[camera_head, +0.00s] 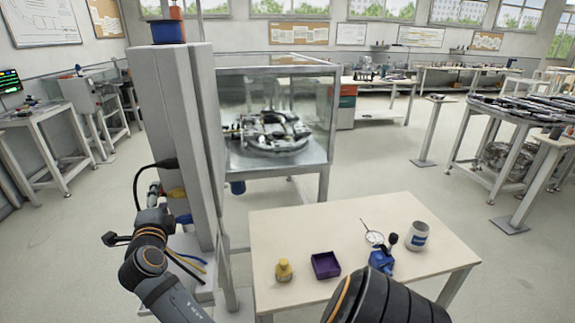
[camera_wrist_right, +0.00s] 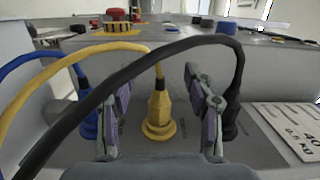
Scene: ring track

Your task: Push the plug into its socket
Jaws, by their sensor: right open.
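In the right wrist view a yellow plug (camera_wrist_right: 159,106) with a yellow cable stands upright on a round yellow socket (camera_wrist_right: 159,132). I cannot tell how deep it sits. My right gripper (camera_wrist_right: 157,92) is open, with one finger on each side of the yellow plug and a gap to both. A blue plug (camera_wrist_right: 89,125) is left of the fingers, and a black plug (camera_wrist_right: 233,112) is right of them, partly hidden by the right finger. My left gripper is not in view.
Black, yellow and blue cables arch over the plugs, the black one passing in front of the gripper. A red button (camera_wrist_right: 116,15) is behind. A glass-walled station (camera_head: 310,172) stands beyond.

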